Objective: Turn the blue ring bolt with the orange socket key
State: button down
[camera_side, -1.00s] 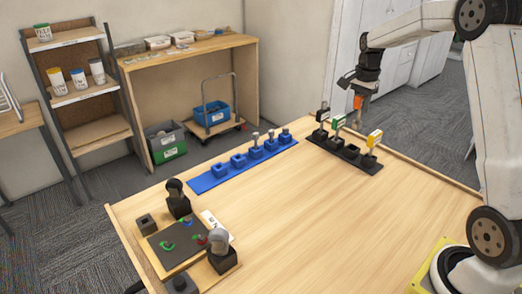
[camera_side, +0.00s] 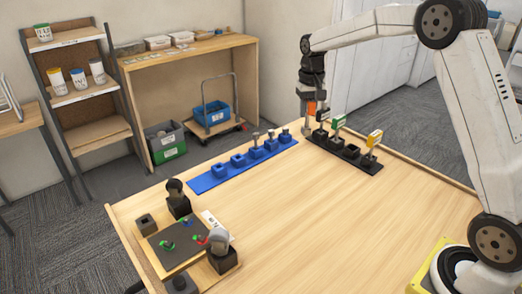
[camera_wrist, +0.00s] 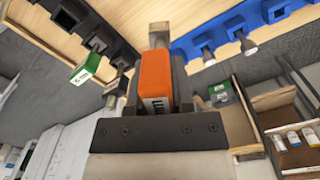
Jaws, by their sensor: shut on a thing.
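My gripper (camera_side: 311,98) is shut on the orange socket key (camera_side: 311,108), held near the left end of the black rack (camera_side: 350,153). In the wrist view the key's orange handle (camera_wrist: 155,80) sits between the jaws, with part of a label showing. The blue ring bolt (camera_side: 186,221) is small and stands on the dark plate (camera_side: 180,250) at the front left of the table, far from my gripper. Green (camera_side: 167,244) and red (camera_side: 202,240) markings of other bolts show on the same plate.
The black rack holds black (camera_side: 322,116), green (camera_side: 338,122) and yellow (camera_side: 374,138) tagged keys. A blue rack (camera_side: 210,182) with several sockets lies along the back edge. Dark upright pieces (camera_side: 178,200) (camera_side: 222,255) flank the plate. The middle of the table (camera_side: 290,220) is clear.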

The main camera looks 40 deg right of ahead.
jog(key=a+f+n, duration=0.1)
jog(key=a+n, duration=2.8)
jog(key=a, duration=1.1)
jog(key=shift+s+a+n, duration=0.3)
jog(key=shift+s+a, duration=0.05)
jog(key=shift+f, duration=0.4)
